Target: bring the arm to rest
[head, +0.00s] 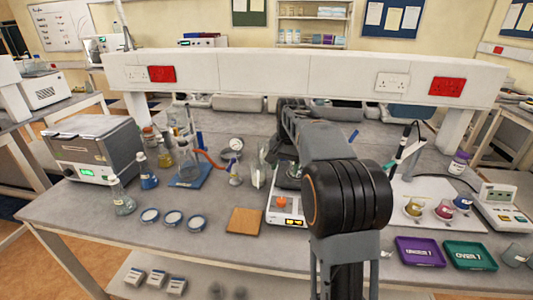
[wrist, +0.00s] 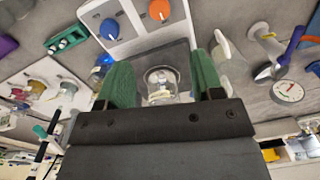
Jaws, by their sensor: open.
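My arm reaches over the middle of the grey bench (head: 110,203) in the head view, and its links hide the gripper there. In the wrist view my gripper (wrist: 162,72) is open, with one green finger on each side of a small clear glass vessel (wrist: 160,84). The vessel is over the dark top plate of a white stirrer-like device (wrist: 143,35) with a blue and an orange knob. I cannot tell whether the fingers touch the glass. The device's front (head: 284,218) shows partly behind my arm in the head view.
Left of my arm are a brown board (head: 245,221), several small dishes (head: 172,218) and flasks (head: 148,176). To the right are small coloured flasks (head: 444,210), a purple tray (head: 419,252) and a green tray (head: 469,256). A raised white shelf (head: 230,72) spans the bench behind.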

